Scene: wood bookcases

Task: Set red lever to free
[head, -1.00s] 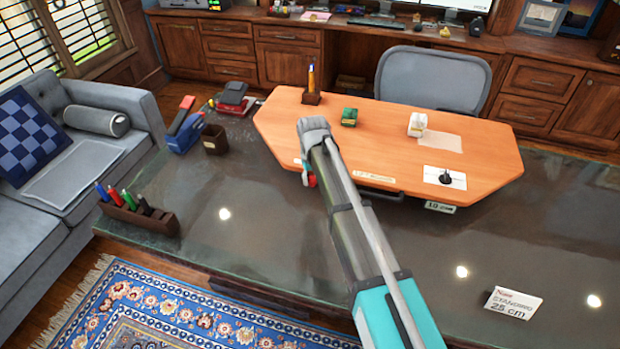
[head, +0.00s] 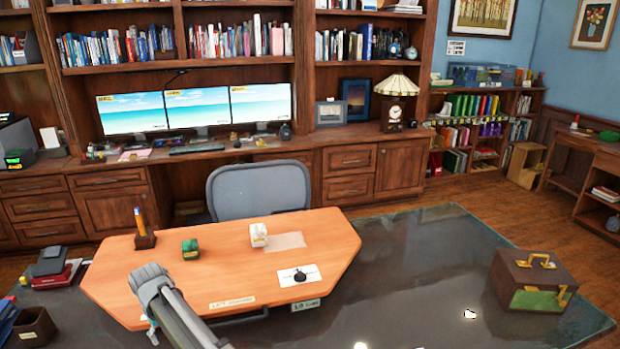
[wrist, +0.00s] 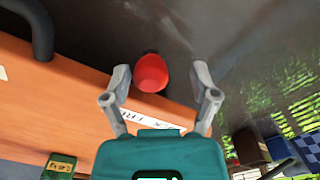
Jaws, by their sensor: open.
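The red lever (wrist: 151,73) shows in the wrist view as a rounded red end, in front of the edge of the orange wooden board (wrist: 70,95). My gripper (wrist: 160,72) is open, with one finger on each side of the lever; I cannot tell whether either touches it. A white label (wrist: 150,122) with partly covered lettering is on the board's edge just behind the lever. In the head view the orange board (head: 205,270) lies on the dark desk, and my arm's end is at its front left edge. The lever is hidden there.
A black handle (head: 240,318) is on the board's front edge. On the board stand a pen holder (head: 145,241), a green block (head: 190,249) and a white block (head: 258,236). A brown box (head: 533,280) sits on the right. The dark desk (head: 420,262) between is mostly clear.

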